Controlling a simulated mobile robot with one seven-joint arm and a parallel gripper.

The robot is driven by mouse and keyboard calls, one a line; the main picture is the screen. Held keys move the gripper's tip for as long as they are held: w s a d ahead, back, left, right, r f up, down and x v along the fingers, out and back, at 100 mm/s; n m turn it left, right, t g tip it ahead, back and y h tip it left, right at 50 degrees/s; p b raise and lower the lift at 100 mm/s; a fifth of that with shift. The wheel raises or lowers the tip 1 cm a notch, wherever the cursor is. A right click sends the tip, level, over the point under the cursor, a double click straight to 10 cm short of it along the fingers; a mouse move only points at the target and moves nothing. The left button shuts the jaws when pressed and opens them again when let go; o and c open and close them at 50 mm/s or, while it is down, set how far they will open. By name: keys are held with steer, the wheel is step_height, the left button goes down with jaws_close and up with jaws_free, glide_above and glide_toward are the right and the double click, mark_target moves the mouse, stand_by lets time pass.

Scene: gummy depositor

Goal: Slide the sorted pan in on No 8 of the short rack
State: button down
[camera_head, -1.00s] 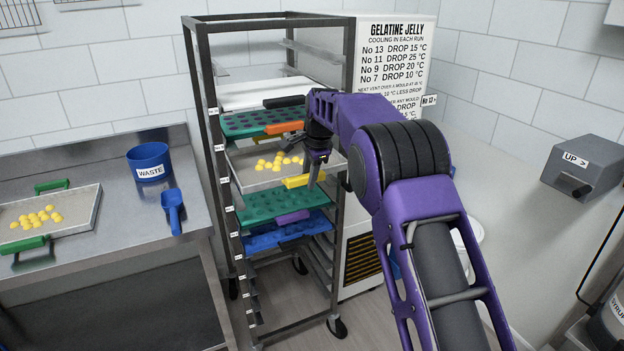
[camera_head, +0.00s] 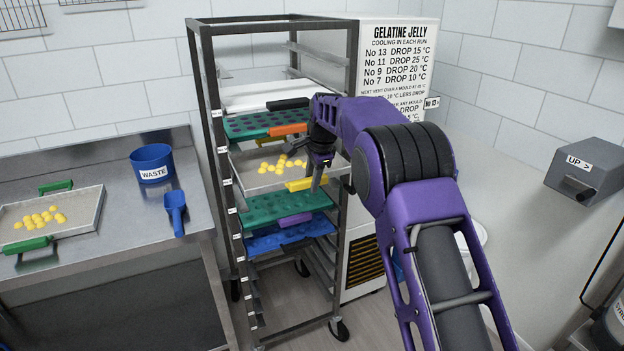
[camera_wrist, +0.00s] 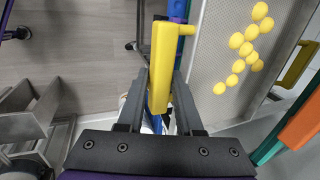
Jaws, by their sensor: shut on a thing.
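A shallow metal pan (camera_head: 247,183) with yellow handles carries several yellow gummies (camera_head: 284,164). It sits level in the rack (camera_head: 208,80), between a teal mould tray above and another below. My gripper (camera_head: 318,179) is at the pan's near right edge. In the wrist view my gripper (camera_wrist: 161,82) is shut on the yellow handle (camera_wrist: 161,60), one finger on each side. The pan's mesh-like floor (camera_wrist: 215,55) and gummies lie right of the fingers there. The small slot labels on the rack post are too small to read, so I cannot tell the pan's level.
Teal mould trays (camera_head: 262,206) and a blue one (camera_head: 262,243) share the rack; lower runners are empty. Left, a steel bench (camera_head: 120,230) holds a green-handled pan (camera_head: 88,222) of gummies, a blue waste tub (camera_head: 150,160) and a scoop (camera_head: 175,212). A white cabinet (camera_head: 405,90) stands behind.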

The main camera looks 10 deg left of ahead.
steer(key=c, duration=0.7)
jaws_free()
steer(key=shift+r, duration=0.1)
steer(key=shift+o, duration=1.1)
steer(key=v, duration=1.7)
steer(key=shift+s+d+r, duration=0.1)
steer(key=shift+r, duration=0.05)
